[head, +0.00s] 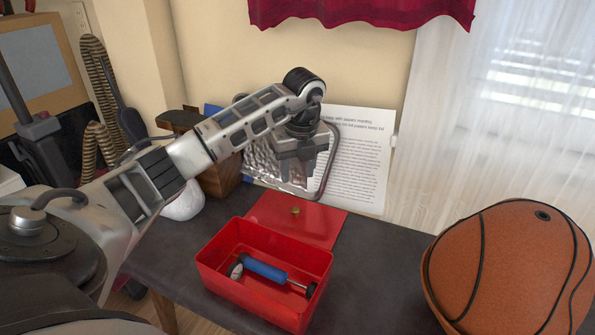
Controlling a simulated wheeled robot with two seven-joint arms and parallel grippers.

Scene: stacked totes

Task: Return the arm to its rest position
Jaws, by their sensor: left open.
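My left arm reaches in from the left across the head view. Its gripper (300,165) hangs above the back of the dark table (385,275), behind and above the red tote (262,300). The gripper is open, and I see nothing between its fingers. The red tote stands open on the table and holds a blue-handled tool (265,270) with dark and metal ends. My right gripper is not in view.
A basketball (510,265) sits at the table's right. A printed sheet (355,160) and a metal-framed object (328,175) stand behind the gripper. A white rounded object (184,203) and a wooden block (219,178) are beneath my arm. Table space between tote and ball is clear.

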